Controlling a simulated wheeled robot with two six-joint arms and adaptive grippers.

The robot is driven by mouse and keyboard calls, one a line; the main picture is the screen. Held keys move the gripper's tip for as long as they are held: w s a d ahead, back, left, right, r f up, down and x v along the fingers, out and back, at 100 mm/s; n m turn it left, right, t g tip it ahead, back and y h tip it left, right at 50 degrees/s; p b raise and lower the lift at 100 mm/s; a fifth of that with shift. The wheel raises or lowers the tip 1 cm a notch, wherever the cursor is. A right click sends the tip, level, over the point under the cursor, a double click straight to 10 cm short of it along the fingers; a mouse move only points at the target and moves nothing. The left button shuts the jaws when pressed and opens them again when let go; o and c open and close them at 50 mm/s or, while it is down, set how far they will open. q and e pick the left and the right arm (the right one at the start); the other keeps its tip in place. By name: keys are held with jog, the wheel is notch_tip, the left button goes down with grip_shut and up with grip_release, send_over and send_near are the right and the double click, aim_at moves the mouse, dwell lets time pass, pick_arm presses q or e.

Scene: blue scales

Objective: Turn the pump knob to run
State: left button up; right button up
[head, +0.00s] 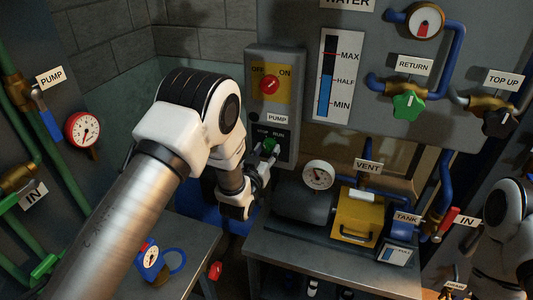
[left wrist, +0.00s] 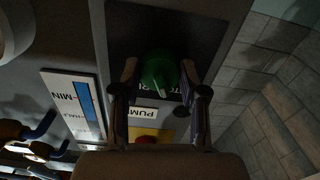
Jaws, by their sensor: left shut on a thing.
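The green pump knob (head: 269,145) sits on a dark plate on the grey panel, under the PUMP label (head: 277,119) and the small STOP and RUN words. In the left wrist view the knob (left wrist: 159,68) is between the two fingers, and its white mark points down and slightly right, seemingly toward the STOP side. My left gripper (head: 263,160) is shut on the knob; in the left wrist view its fingers (left wrist: 160,90) are on both sides of it. My right arm shows at the right edge; its gripper is not in view.
Above the knob is a red OFF/ON switch (head: 269,85) on a yellow plate. A water level gauge (head: 326,77) and green RETURN valve (head: 407,105) are to the right. Below right, a bench (head: 310,266) carries a pump with a round gauge (head: 318,175) and a yellow box (head: 357,216).

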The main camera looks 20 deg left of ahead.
pick_arm(q)
jog(key=m+b, duration=0.6)
jog(key=m, duration=0.2)
jog(key=shift+a+f+b, duration=0.1)
jog(key=shift+b, duration=0.3)
jog(key=shift+m+b, duration=0.85)
jog(key=shift+m, duration=0.75)
jog(key=shift+r, duration=0.2)
jog(key=o, duration=1.1)
jog(key=shift+o, duration=0.2)
jog(key=s, duration=1.2)
jog(key=shift+a, duration=0.2)
